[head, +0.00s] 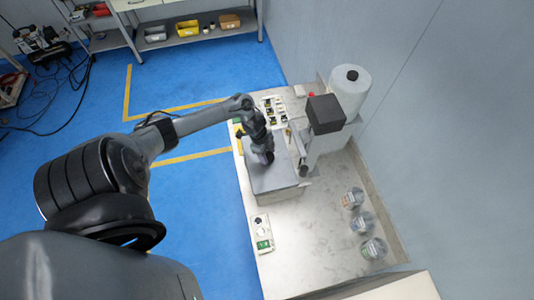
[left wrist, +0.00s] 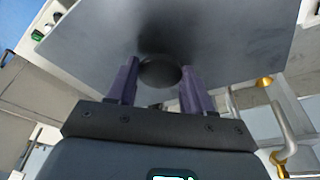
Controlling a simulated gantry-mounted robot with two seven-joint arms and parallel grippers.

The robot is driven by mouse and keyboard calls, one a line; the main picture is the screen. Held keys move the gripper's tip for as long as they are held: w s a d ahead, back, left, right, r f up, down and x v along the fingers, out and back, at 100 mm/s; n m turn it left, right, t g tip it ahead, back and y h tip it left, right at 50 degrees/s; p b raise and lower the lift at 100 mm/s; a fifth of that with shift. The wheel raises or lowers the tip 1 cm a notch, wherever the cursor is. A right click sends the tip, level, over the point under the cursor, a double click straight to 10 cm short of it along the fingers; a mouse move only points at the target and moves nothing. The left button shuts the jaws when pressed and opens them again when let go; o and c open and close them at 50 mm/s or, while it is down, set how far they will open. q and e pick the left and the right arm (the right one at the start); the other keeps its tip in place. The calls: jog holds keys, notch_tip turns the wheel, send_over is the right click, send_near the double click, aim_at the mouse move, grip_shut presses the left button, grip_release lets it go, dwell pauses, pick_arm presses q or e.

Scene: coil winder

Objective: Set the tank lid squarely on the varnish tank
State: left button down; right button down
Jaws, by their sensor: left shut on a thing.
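The tank lid (head: 272,180) is a flat dark grey plate with a round dark knob, which shows in the left wrist view (left wrist: 160,72). My left gripper (head: 264,156) is shut on this knob, with one purple finger on each side. The lid plate (left wrist: 215,35) spreads beyond the fingers in the left wrist view. In the head view the lid lies over the pale, box-shaped varnish tank (head: 284,196), whose near wall shows below it. The lid hides the tank's opening. I cannot tell whether the lid touches the rim. My right gripper is not in view.
The coil winder with a dark box head (head: 325,114) stands close to the right of the tank, with a white drum (head: 349,88) behind. Several clear jars (head: 361,222) line the bench's right side. A small white device (head: 261,233) lies near the left edge. The bench middle (head: 310,235) is clear.

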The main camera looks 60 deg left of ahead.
pick_arm(q)
jog(key=shift+f+b, duration=0.45)
jog(key=shift+f, duration=0.15)
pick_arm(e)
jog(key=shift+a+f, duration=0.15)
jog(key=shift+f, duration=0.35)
pick_arm(q)
jog(key=shift+c, duration=1.9)
grip_release()
jog(key=v, duration=1)
jog(key=shift+a+r, duration=0.15)
jog(key=shift+r, duration=0.2)
